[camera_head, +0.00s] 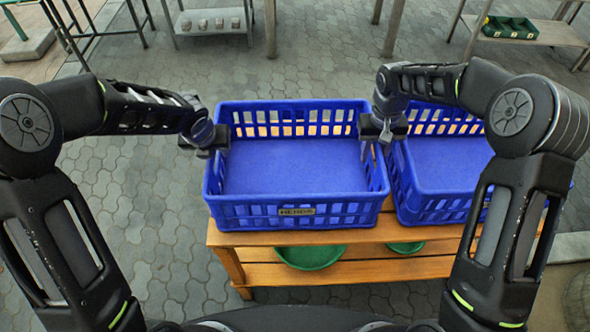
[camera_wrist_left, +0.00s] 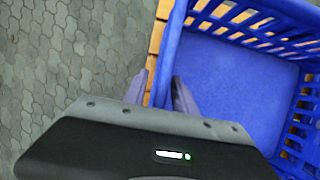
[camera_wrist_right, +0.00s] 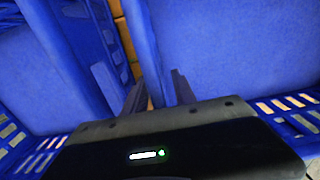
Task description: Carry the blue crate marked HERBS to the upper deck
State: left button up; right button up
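The blue crate marked HERBS (camera_head: 295,198) stands empty and upright on a wooden bench (camera_head: 300,238), its label on the near wall. My left gripper (camera_head: 207,152) is at the crate's left wall; in the left wrist view its fingers (camera_wrist_left: 166,92) are apart on either side of that wall. My right gripper (camera_head: 380,148) is at the crate's right wall; in the right wrist view its fingers (camera_wrist_right: 158,94) straddle that wall with a visible gap on one side. I cannot tell for certain which surface is the upper deck.
A second blue crate (camera_head: 440,205) stands close on the right, partly behind my right arm. Green bowls (camera_head: 310,256) sit on the bench's lower shelf. Metal tables stand at the back, one with grey blocks (camera_head: 203,24), one with a green container (camera_head: 510,28). Paving at left is clear.

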pick_arm(q)
grip_shut()
pick_arm(e)
grip_shut()
pick_arm(q)
jog(key=shift+w+r, duration=0.1)
pick_arm(e)
jog(key=shift+r, duration=0.1)
dwell(0.8)
